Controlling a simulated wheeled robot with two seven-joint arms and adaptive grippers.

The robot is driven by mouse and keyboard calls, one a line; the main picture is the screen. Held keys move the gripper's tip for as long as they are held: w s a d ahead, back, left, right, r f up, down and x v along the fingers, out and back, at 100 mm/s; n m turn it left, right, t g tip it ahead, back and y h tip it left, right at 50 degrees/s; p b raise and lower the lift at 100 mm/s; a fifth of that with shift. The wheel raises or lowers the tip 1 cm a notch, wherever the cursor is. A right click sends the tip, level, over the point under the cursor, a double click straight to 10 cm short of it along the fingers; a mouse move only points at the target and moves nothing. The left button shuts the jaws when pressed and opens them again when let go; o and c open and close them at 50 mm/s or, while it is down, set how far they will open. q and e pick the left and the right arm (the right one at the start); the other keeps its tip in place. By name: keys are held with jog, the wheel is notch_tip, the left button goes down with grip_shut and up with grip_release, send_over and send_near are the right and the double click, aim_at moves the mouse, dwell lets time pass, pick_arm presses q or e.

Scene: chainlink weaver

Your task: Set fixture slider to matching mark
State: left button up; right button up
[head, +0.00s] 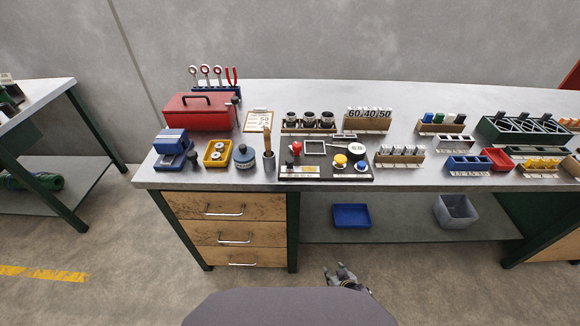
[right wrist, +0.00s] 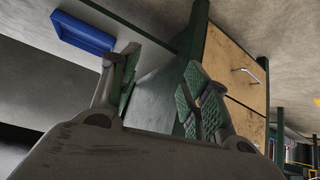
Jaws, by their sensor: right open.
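The black fixture panel (head: 325,162) lies flat near the front edge of the workbench. My right gripper (head: 341,273) is low in front of the bench, below the top and well away from the panel. In the right wrist view its fingers (right wrist: 155,95) are apart with nothing between them. My left gripper is not in view.
The bench top (head: 420,97) holds a red toolbox (head: 200,111), a yellow tray (head: 218,153), number blocks (head: 368,114) and several racks. A blue tray (head: 351,216) and a grey bin (head: 455,211) stand on the shelf below. Wooden drawers (head: 224,208) are at the left.

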jog(key=w+a+r+t+y+b, duration=0.1)
jog(key=w+a+r+t+b, duration=0.15)
jog(key=r, duration=0.45)
jog(key=w+a+r+t+b, duration=0.1)
jog(key=w+a+r, duration=0.1)
jog(key=w+r, duration=0.35)
jog(key=w+a+r+t+y+b, duration=0.1)
jog(key=w+a+r, duration=0.15)
jog(key=r, duration=0.55)
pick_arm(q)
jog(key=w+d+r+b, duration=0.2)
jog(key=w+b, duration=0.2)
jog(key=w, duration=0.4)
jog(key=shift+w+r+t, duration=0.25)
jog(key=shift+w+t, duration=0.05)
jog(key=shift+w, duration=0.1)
pick_arm(e)
jog(key=s+a+r+t+y, duration=0.1)
jog(key=a+r+t, duration=0.1)
jog(key=r, duration=0.9)
jog(key=s+a+r+t+y, duration=0.1)
jog(key=a+r, duration=0.3)
jog(key=r, duration=0.7)
jog(key=shift+s+r+n+t+y, duration=0.25)
jog(key=shift+s+n+t+y, duration=0.15)
jog(key=shift+s+t, duration=0.25)
jog(key=shift+w+a, duration=0.1)
jog(key=shift+w, duration=0.1)
